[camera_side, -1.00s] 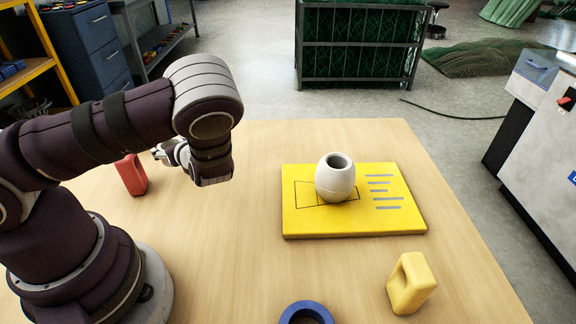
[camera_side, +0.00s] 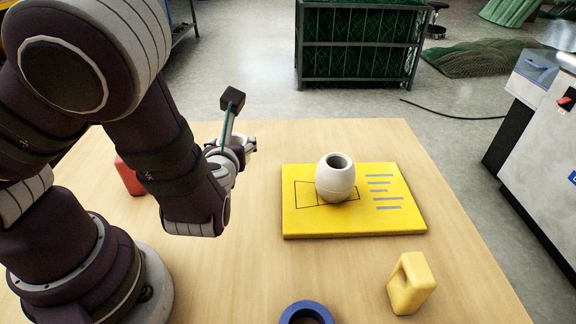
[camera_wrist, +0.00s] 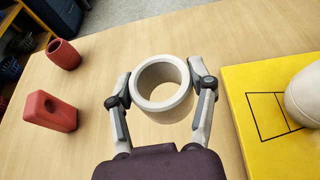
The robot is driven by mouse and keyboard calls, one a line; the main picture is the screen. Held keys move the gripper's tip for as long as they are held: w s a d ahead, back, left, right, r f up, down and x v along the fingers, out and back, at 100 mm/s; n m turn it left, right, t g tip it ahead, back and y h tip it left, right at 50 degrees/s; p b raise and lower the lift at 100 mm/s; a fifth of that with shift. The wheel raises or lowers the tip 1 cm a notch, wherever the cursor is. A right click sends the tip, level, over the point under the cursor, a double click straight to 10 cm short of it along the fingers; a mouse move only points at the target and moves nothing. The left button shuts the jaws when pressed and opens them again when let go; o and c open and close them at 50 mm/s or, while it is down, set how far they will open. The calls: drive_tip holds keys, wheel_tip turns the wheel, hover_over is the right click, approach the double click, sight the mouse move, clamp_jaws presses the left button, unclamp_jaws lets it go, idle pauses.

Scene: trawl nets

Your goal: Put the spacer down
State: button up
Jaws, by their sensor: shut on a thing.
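The spacer is a short pale grey-white ring (camera_wrist: 163,112), open through the middle. In the wrist view my gripper (camera_wrist: 162,92) is shut on it, with one finger on each side of its outer wall. Its open end faces the wrist camera. In the side view my gripper (camera_side: 236,150) is left of the yellow board (camera_side: 300,226), and the ring is partly hidden by the gripper. How high the ring is above the table is hard to tell.
The yellow board bears a white rounded float (camera_side: 336,182) on its printed outline. A yellow block with a hole (camera_side: 411,284) and a blue ring (camera_side: 305,309) lie nearer the front. A red holed block (camera_wrist: 50,112) and red cylinder (camera_wrist: 63,54) stand left. Wood between is bare.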

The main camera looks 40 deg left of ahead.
drive_tip(key=w+d+r+m+t+h, duration=0.1)
drive_tip(key=w+r+m, duration=0.1)
drive_tip(key=w+r, duration=0.1)
drive_tip(key=m+t+h, duration=0.3)
drive_tip(key=m+h, duration=0.3)
drive_tip(key=h, duration=0.1)
hover_over(259, 145)
wheel_tip(259, 145, down, 4)
wheel_tip(259, 145, down, 8)
drive_tip(key=shift+f, duration=0.15)
drive_tip(key=o, duration=1.1)
drive_tip(key=shift+f, duration=0.1)
drive_tip(key=shift+o, duration=0.2)
